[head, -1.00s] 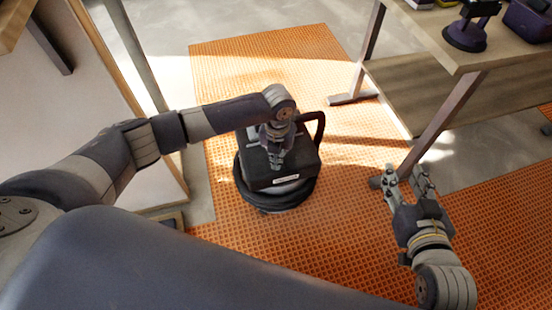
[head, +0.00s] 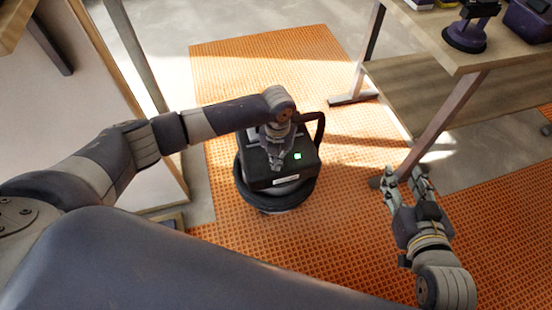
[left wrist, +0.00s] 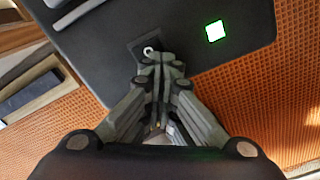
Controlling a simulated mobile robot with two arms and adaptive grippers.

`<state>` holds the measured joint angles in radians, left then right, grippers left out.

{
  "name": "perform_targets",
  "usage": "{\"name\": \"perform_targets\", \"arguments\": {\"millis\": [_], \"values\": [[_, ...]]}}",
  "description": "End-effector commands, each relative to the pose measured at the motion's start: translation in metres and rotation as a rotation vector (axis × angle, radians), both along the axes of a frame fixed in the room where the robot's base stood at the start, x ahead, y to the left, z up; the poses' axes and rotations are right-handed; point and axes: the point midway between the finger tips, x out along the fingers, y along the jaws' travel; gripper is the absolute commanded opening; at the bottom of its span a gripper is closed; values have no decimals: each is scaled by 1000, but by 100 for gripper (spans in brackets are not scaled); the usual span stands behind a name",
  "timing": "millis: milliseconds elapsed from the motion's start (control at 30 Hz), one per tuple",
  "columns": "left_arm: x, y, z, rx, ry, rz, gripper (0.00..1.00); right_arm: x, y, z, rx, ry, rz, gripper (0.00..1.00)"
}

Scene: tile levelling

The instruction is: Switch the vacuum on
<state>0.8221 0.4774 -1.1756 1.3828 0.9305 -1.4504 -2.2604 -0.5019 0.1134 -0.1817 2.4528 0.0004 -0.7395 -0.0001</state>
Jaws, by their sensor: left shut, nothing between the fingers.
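The vacuum (head: 262,183) is a dark box with a hose coiled around its base, standing on the orange mat. A square green light (head: 298,156) glows on its top; it also shows in the left wrist view (left wrist: 215,31). My left gripper (head: 275,167) is shut and empty, pointing down at the vacuum's top. In the left wrist view its fingertips (left wrist: 162,60) are at a small dark plate with a pale round switch (left wrist: 149,51), partly hidden by the fingers; I cannot tell if they touch. My right gripper (head: 405,175) is open and empty, right of the vacuum.
The orange grid mat (head: 262,60) covers much of the floor. A pale panel (head: 75,90) stands at the left. Mat is clear between vacuum and right gripper.

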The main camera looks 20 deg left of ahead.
Motion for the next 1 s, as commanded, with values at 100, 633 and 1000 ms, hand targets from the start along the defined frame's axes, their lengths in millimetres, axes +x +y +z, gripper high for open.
{"name": "perform_targets", "arguments": {"millis": [100,633,1000], "values": [[-1,0,2,1,3,0,0,-5,-3,-7,-10,43,-3,40],[0,0,10,0,1,0,0,-30,-14,-39,-56,236,-18,40],[0,0,16,0,1,0,0,-51,-22,-59,-86,370,-26,40]]}}
